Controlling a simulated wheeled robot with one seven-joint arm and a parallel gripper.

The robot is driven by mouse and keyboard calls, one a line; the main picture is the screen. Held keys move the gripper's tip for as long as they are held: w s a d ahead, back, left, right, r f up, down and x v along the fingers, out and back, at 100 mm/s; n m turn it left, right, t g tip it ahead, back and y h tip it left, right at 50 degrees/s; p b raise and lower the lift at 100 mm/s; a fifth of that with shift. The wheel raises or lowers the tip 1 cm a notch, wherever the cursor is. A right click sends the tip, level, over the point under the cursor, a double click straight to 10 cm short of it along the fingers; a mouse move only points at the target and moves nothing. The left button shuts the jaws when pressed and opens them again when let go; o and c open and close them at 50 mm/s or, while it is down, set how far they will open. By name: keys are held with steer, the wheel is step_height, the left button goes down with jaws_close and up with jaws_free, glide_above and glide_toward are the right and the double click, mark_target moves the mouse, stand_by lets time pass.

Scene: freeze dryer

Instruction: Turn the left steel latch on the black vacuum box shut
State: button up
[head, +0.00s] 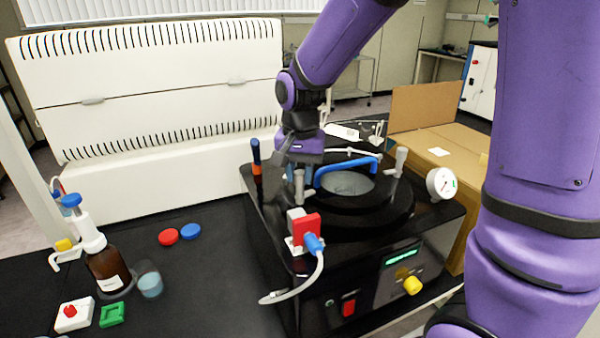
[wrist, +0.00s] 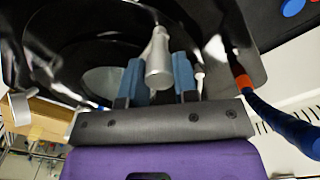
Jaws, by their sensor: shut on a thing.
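The black vacuum box (head: 268,215) stands right of centre in the head view, with a round black lid (head: 365,225) on top. The left steel latch (head: 304,194) is at the lid's left edge. My gripper (head: 298,172) is over it. In the wrist view the latch's steel post (wrist: 158,52) stands between the two blue fingers of my gripper (wrist: 160,76), which are shut on it. The fingers and wrist hide part of the latch in the head view. The right steel latch (head: 400,160) stands at the lid's far right side.
A blue lid handle (head: 346,164) lies close right of my gripper. A screwdriver with a blue and orange handle (head: 256,165) stands close left. A red valve (head: 305,228) with a hose is in front. A gauge (head: 441,183) is at the right.

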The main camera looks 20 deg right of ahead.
steer(key=o, duration=0.9)
steer(key=shift+r, duration=0.1)
step_height(320, 180, up, 11)
steer(key=shift+f, duration=0.2)
steer(key=s+d+r+n+t, duration=0.1)
steer(key=s+d+n, duration=0.1)
steer(key=s, duration=0.5)
steer(key=s+d+r+n+t, duration=0.1)
steer(key=s+d+n+t, duration=0.1)
steer(key=s, duration=0.5)
steer(key=s+d+r+n+t, duration=0.1)
steer(key=s+d+n+t, duration=0.1)
steer(key=s, duration=0.5)
steer(key=shift+d+r+n, duration=0.4)
steer(key=shift+d, duration=0.1)
